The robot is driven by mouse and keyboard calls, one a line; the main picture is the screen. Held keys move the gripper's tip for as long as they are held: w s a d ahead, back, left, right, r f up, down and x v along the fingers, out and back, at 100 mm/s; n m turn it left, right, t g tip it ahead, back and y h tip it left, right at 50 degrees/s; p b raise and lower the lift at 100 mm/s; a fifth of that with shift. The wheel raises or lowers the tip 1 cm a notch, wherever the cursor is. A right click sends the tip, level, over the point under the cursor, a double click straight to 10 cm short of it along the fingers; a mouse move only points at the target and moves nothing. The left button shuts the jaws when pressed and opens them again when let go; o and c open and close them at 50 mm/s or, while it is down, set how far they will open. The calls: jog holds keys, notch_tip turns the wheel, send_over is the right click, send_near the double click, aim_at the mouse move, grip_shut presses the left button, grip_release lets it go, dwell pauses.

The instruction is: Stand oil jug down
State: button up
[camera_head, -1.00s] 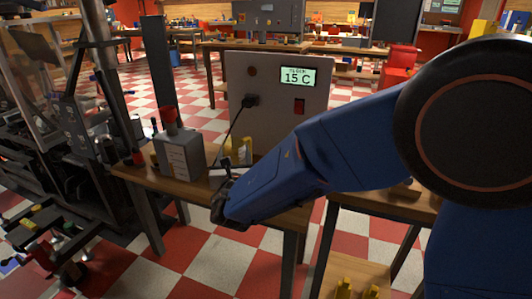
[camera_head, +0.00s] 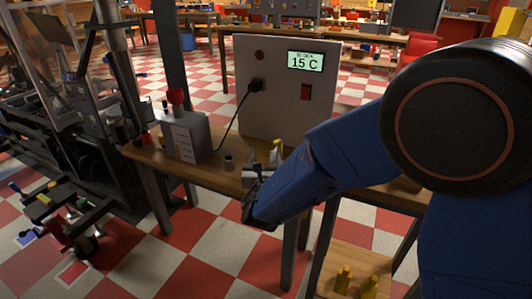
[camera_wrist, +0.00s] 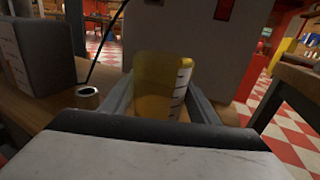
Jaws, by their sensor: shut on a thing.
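The oil jug (camera_wrist: 158,80) is a see-through yellow vessel with a white graduated scale down its right side. It stands upright between the two grey fingers of my gripper (camera_wrist: 163,100), which are shut on it. In the head view the jug (camera_head: 276,155) is a small yellow shape just beyond my gripper (camera_head: 262,172), over the wooden table (camera_head: 205,174). The arm and gripper hide much of it there. Its bottom is hidden in the wrist view, so I cannot tell whether it touches the table.
A control box (camera_head: 285,85) reading 15 C, with a black cable, stands behind. A machine (camera_head: 75,110) is at the left.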

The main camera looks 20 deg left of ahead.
jog(key=shift+f, duration=0.55)
dwell(0.5)
jog(key=o, duration=1.5)
